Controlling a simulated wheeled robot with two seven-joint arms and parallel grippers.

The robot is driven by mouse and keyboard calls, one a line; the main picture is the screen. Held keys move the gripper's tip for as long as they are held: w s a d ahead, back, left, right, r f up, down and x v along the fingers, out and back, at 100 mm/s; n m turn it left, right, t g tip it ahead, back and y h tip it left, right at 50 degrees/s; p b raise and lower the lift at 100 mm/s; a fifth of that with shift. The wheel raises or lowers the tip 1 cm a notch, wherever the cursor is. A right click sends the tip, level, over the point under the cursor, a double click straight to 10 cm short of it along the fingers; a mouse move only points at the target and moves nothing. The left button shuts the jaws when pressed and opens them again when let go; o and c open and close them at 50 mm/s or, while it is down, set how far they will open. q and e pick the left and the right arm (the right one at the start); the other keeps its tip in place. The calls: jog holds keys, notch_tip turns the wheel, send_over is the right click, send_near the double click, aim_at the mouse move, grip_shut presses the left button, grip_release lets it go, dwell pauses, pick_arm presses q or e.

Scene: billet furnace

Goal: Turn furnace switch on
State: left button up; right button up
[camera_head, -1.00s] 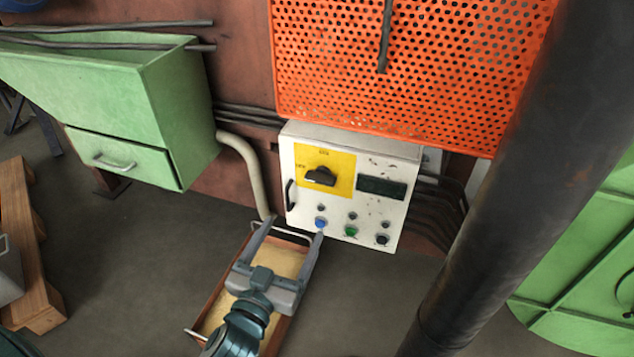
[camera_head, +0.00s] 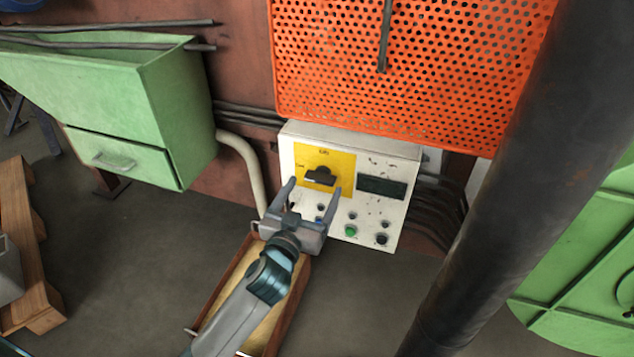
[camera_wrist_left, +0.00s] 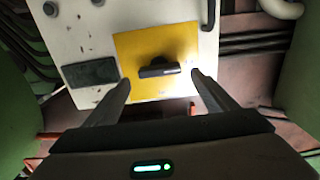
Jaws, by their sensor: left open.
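The furnace switch (camera_head: 320,177) is a black rotary knob on a yellow plate (camera_head: 340,161) on the white control box (camera_head: 385,166). It also shows in the left wrist view (camera_wrist_left: 159,71), its bar lying roughly level. My left gripper (camera_head: 314,184) is open and empty, with its fingertips just below and to either side of the switch. In the left wrist view the open fingers (camera_wrist_left: 160,84) flank the switch, and no contact shows. My right gripper is not in view.
A dark display (camera_head: 382,187) and several buttons, one green (camera_head: 350,231), are on the box. An orange perforated panel (camera_head: 410,65) hangs above. A dark pipe (camera_head: 490,190) stands at the right. A sand-filled tray (camera_head: 297,305) lies below my left arm.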

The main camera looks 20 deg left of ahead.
aim_at(318, 180)
pick_arm(q)
jog(key=shift+w, duration=1.8)
jog(key=c, duration=1.1)
